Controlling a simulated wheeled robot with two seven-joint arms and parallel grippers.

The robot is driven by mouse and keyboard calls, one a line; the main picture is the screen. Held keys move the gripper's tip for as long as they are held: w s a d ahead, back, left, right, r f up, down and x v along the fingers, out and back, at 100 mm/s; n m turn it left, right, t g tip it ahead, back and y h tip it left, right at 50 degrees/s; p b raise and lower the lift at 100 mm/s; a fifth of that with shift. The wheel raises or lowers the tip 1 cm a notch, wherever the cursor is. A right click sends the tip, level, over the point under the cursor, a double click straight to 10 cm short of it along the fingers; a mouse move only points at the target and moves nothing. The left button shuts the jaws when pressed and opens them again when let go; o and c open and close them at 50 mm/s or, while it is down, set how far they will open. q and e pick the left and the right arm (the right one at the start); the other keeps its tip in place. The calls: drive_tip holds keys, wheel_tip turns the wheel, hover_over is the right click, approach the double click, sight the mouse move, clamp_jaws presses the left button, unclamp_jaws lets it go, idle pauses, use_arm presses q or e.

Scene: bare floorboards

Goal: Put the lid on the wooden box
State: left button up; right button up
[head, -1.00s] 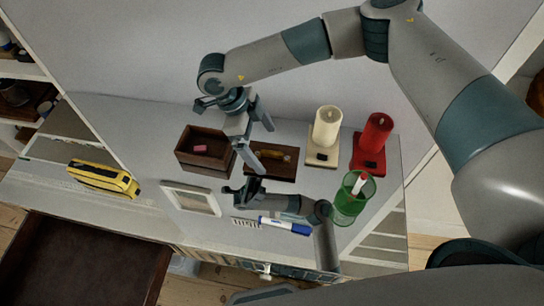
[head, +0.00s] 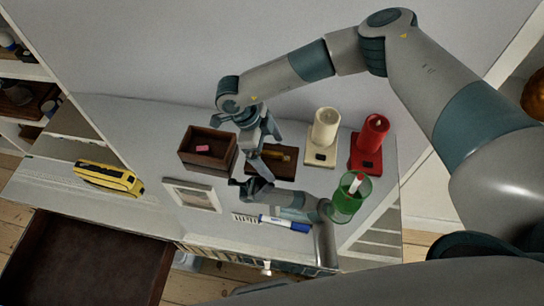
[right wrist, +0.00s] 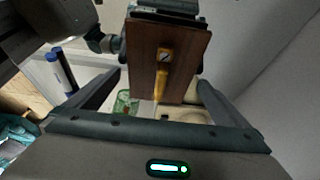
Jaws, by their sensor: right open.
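The open wooden box (head: 185,160) stands on the grey cabinet top, with a small pink block inside. To its right lies the flat brown lid (head: 287,173) with a yellow handle (head: 283,155). My right gripper (head: 268,150) is open above the lid. In the right wrist view its fingers (right wrist: 160,82) are spread either side of the lid (right wrist: 145,60) and handle (right wrist: 162,72), with no grip visible. My left gripper (head: 245,186) is low, near the lid's front left corner; its jaw opening is unclear.
A green cup (head: 347,205) holding a pen, a blue marker (head: 290,224), a white frame (head: 192,197) and a yellow tool (head: 108,180) are also close. An open drawer (head: 85,265) juts out.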

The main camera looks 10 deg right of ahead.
sight(276, 152)
drive_tip(key=c, duration=1.3)
use_arm(q)
drive_tip(key=shift+f, duration=0.1)
use_arm(e)
drive_tip(key=shift+r, duration=0.1)
drive_tip(key=shift+r+b, duration=0.45)
drive_tip(key=shift+r, duration=0.05)
wheel_tip(276, 152, up, 2)
drive_tip(key=shift+r+b, duration=0.1)
drive_tip(key=shift+b, duration=0.55)
drive_tip(key=s+d+r+b, duration=0.1)
drive_tip(key=d, duration=0.1)
drive_tip(key=s+d+r+b, duration=0.1)
drive_tip(key=s+r, duration=0.1)
drive_tip(key=shift+s+d+r, duration=0.15)
drive_tip(key=shift+s+d, duration=0.1)
drive_tip(key=shift+d, duration=0.15)
use_arm(q)
drive_tip(key=w+d+f+t+b, duration=0.2)
drive_tip(key=w+d+f, duration=0.1)
drive_tip(key=w, duration=0.6)
drive_tip(key=shift+w+d+t+h, duration=0.2)
drive_tip(key=shift+d+t+h, duration=0.15)
drive_tip(key=shift+t+h, duration=0.05)
use_arm(e)
drive_tip(key=s+d+r, duration=0.4)
drive_tip(key=shift+s+d+r, duration=0.15)
drive_tip(key=shift+s+d, duration=0.15)
drive_tip(key=shift+d, duration=0.05)
